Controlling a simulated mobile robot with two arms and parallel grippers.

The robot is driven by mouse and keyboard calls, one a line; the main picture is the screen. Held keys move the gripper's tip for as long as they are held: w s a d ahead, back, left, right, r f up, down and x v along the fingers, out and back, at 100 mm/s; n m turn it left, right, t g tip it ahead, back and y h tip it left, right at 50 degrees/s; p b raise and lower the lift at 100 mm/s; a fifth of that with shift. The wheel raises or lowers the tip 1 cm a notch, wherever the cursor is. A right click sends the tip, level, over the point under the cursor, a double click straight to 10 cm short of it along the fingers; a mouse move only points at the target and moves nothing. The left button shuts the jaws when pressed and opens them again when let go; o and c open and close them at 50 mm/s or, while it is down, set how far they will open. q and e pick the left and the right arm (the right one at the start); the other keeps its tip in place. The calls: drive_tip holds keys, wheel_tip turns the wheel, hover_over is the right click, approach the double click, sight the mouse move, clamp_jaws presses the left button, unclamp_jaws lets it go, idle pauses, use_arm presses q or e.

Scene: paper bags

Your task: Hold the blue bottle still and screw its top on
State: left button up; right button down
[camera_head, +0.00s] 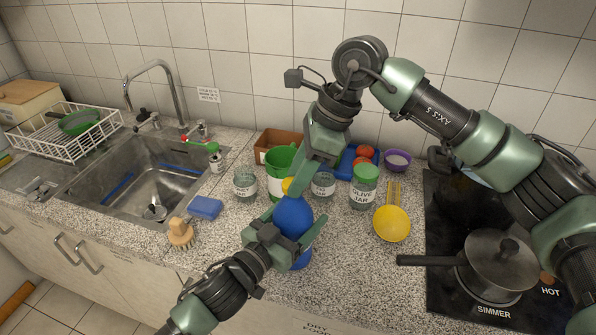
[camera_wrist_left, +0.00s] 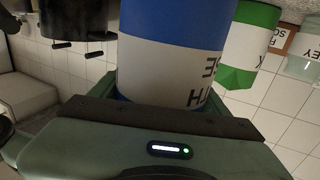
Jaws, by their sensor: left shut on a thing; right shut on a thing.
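The blue bottle (camera_head: 294,216) stands upright on the counter near its front edge. My left gripper (camera_head: 288,238) is shut around its body from the front left. In the left wrist view the bottle (camera_wrist_left: 175,50) shows a white label with dark letters, close behind the gripper's dark finger pad. My right gripper (camera_head: 296,188) comes down from above and is shut at the bottle's upper end. A small yellow piece (camera_head: 286,185), seemingly the top, shows between its fingers. The fingers partly hide it, so I cannot tell how it sits on the neck.
A blue sponge (camera_head: 206,207) and brush (camera_head: 181,233) lie left, by the sink.

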drive_tip(key=shift+f, duration=0.3)
drive_tip(key=c, duration=0.9)
unclamp_jaws()
